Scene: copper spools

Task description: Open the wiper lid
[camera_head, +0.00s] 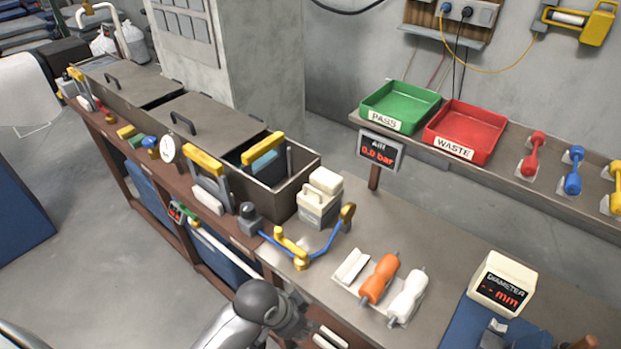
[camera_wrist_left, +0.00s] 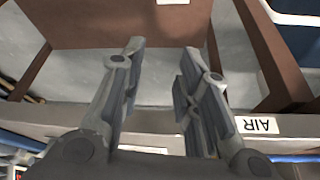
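A small cream box (camera_head: 318,208) with a lighter block on top stands on the bench beside the open tank. It may be the wiper, but no label is readable; its top appears closed. My left arm (camera_head: 262,303) reaches in at the bottom of the head view, below the bench's front edge; its fingers are not clearly seen there. In the left wrist view my left gripper (camera_wrist_left: 165,58) is open and empty, its two fingers apart over the bench's front edge and brown frame. The box does not show in that view. My right gripper is not in view.
Orange (camera_head: 380,278) and white (camera_head: 408,297) spools lie to the right. An air display (camera_head: 380,152) reads 0.0 bar. Green (camera_head: 400,105) and red (camera_head: 465,132) trays stand behind.

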